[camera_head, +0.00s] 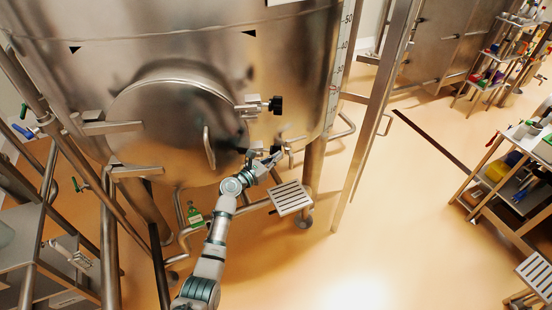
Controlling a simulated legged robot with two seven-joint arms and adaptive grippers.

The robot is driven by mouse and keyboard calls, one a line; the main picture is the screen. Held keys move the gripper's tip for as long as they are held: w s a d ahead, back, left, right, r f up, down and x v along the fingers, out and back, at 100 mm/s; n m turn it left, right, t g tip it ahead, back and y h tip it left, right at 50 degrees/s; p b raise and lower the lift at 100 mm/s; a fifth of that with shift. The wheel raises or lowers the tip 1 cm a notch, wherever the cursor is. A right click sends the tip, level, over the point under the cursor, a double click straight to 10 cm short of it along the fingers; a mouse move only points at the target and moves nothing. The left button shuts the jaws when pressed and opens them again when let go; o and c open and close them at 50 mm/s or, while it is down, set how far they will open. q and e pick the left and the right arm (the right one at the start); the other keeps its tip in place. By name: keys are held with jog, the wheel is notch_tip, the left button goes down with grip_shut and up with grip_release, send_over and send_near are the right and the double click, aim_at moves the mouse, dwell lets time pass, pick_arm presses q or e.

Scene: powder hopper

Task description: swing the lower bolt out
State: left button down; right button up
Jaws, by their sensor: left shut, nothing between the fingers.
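The round hatch door (170,125) sits on the front of the steel hopper tank, with a curved handle (208,148) near its right side. The upper bolt (258,106) with its black knob is at the right edge of the door. The lower bolt (276,149) is below it, small and partly covered by my gripper, with its dark knob showing. My left gripper (275,160) is shut and empty right at the lower bolt. I cannot tell if they touch. My right gripper is not in view.
A steel post (372,120) stands right of the tank. A small slotted step (290,198) is below the gripper. Pipes and frame tubes crowd the left. Shelves with coloured items (510,175) stand at the far right. The floor between is clear.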

pick_arm(q)
jog(key=v, duration=1.2)
jog(key=c, duration=1.9)
grip_release()
jog(key=shift+f, duration=0.1)
